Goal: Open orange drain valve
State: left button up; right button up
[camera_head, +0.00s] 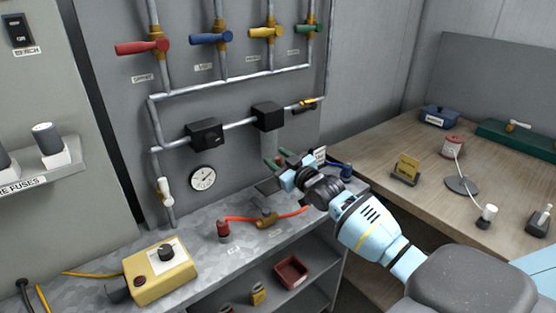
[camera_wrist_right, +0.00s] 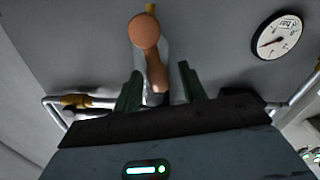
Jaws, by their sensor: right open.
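The orange drain valve handle (camera_wrist_right: 148,45) has a rounded end and shows in the right wrist view, reaching between the two dark green fingers of my right gripper (camera_wrist_right: 160,90). Gaps show on both sides of the handle, so the fingers look open around it. A bit of brass shows behind its end. In the head view my right gripper (camera_head: 277,163) is just below the grey filter bowl (camera_head: 268,142), under a black block. I cannot make out the handle there; the gripper seems to hide it. My left gripper is not in view.
A pressure gauge (camera_head: 203,178) is on the panel left of the gripper. Below lie an orange hose (camera_head: 290,212) and a metal bench (camera_head: 195,238) with a yellow control box (camera_head: 163,275). Coloured valves, including a red one (camera_head: 142,47), are above. A wooden desk (camera_head: 400,150) is at right.

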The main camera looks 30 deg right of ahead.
grip_shut()
jog(key=shift+d+r+m, duration=0.1)
jog(key=shift+d+m, duration=0.2)
jog(key=shift+m, duration=0.3)
jog(key=shift+d+m, duration=0.45)
jog(key=shift+m, duration=0.65)
grip_release()
